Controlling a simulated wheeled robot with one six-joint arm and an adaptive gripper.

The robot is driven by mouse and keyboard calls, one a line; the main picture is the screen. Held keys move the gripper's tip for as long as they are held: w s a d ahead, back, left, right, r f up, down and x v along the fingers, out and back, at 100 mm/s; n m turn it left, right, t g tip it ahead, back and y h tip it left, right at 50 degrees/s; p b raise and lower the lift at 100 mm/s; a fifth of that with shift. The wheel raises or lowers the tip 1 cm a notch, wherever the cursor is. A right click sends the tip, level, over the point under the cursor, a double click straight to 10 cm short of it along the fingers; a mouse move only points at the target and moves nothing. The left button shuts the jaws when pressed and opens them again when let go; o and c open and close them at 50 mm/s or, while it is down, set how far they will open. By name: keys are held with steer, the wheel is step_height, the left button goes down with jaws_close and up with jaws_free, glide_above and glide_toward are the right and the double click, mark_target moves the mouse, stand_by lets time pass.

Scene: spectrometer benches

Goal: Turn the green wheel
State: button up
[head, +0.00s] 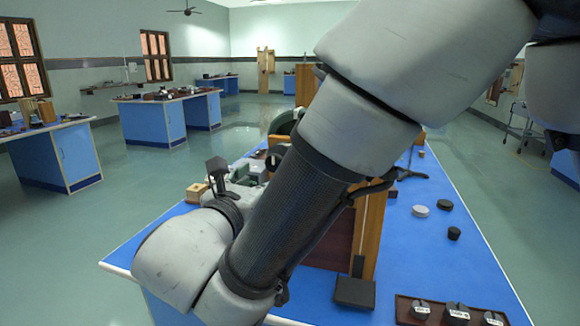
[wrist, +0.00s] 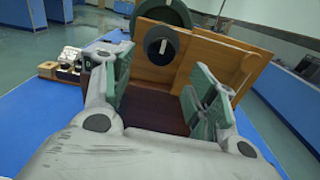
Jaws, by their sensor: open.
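The green wheel (wrist: 178,10) is a dark green disc at the top of the wrist view, partly cut off by the picture's edge. It stands beyond a wooden panel (wrist: 205,52). A black round knob (wrist: 161,45) with a white mark is on the panel, below and in front of the wheel. In the head view a dark green rounded piece (head: 286,121), probably the wheel, shows partly behind my arm. My gripper (wrist: 165,92) is open and empty, its two green-padded fingers spread before the panel. It is apart from the wheel.
The apparatus stands on a blue bench (head: 420,260). A dark tray (head: 440,321) with weights lies at its near right, with loose discs (head: 420,211) beyond. Small blocks (wrist: 68,60) are left of my gripper. Other benches (head: 150,122) stand left, with open floor between.

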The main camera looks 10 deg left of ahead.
steer(key=w, duration=0.7)
steer(key=shift+w+d+r, duration=0.3)
steer(key=shift+w, duration=0.1)
jaws_close()
steer(key=shift+n, duration=0.3)
steer(key=shift+n, duration=0.3)
